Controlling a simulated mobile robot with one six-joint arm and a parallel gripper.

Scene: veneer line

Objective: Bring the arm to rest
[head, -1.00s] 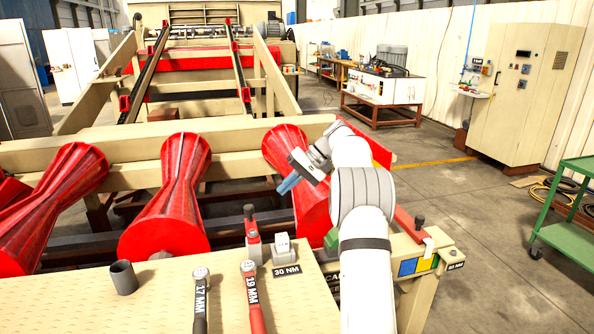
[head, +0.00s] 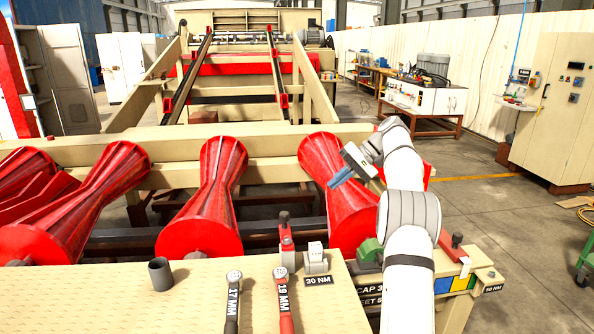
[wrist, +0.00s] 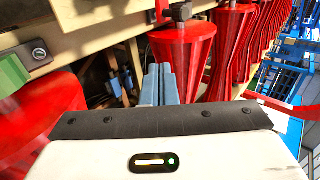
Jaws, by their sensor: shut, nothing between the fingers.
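My gripper (head: 340,178) is at the end of my white arm, in the right half of the head view. Its blue fingers are closed together with nothing between them. In the head view they show in front of a red hourglass roller (head: 345,205), above the near beige deck (head: 100,300). In the wrist view the shut fingers (wrist: 160,85) point away from the camera, with red rollers (wrist: 185,50) beyond and beside them. I cannot tell the exact gap between the fingers and the roller.
Two wrenches, 17 MM (head: 233,300) and 19 MM (head: 283,300), lie on the deck near a dark cup (head: 160,273). A red-handled tool and a grey block (head: 315,260) stand by the 30 NM label. Open floor (head: 490,230) lies to the right.

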